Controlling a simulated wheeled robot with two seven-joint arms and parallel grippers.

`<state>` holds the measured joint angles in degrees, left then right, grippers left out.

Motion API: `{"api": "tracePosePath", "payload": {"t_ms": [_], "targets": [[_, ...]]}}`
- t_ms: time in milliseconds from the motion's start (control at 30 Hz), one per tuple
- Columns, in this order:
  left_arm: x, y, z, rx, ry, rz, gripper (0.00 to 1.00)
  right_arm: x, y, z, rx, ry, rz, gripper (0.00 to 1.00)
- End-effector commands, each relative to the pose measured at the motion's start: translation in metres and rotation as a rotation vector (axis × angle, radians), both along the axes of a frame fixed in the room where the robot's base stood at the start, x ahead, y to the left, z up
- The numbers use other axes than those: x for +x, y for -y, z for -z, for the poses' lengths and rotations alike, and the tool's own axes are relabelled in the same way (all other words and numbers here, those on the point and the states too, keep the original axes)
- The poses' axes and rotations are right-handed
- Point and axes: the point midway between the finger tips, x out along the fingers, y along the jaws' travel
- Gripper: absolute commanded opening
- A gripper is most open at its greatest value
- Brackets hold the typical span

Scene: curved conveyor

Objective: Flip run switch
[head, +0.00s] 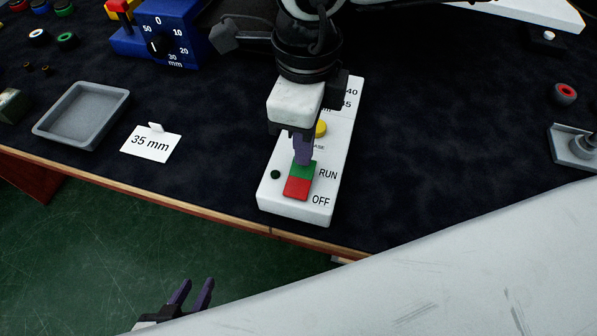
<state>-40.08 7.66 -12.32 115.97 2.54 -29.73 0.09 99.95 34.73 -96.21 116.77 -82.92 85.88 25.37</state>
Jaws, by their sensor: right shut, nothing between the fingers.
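The run switch is a rocker with a green half by the word RUN (309,171) and a red half by the word OFF (297,188). It sits on the near end of a white control box (291,208) on the dark table. My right gripper (302,162) is shut and empty, pointing down with its purple fingertips at the green half. They partly cover that half; I cannot tell whether they press it. The red half is in full view. My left gripper (191,294) is open and empty, low over the green floor, away from the box.
A yellow button (320,129) is on the box just behind my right fingers. A 35 mm card (150,144) and a grey tray (80,117) lie to the left. A blue dial device (160,37) stands behind. The table right of the box is mostly clear.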

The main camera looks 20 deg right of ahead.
Motion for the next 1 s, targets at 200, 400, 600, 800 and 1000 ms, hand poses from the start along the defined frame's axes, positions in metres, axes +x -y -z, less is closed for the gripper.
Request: {"api": "tracePosePath", "payload": {"t_ms": [200,400,600,800,1000], "targets": [[0.000,0.000,0.004,-0.001,0.000,-0.001,0.31,0.000,0.000,0.004,0.000,0.000,0.000,0.00],[0.001,0.000,0.007,-0.001,0.003,0.000,0.31,0.000,0.000,0.007,0.000,0.000,0.000,0.00],[0.004,0.000,0.008,0.000,0.007,-0.001,0.31,0.000,0.000,0.010,0.000,0.000,0.000,0.00],[0.005,0.000,0.011,-0.001,0.009,-0.001,0.31,0.000,0.000,0.013,0.000,-0.001,0.000,0.00],[0.005,0.000,0.014,-0.001,0.008,-0.001,0.31,0.000,0.000,0.016,0.000,-0.001,0.000,0.00]]}}
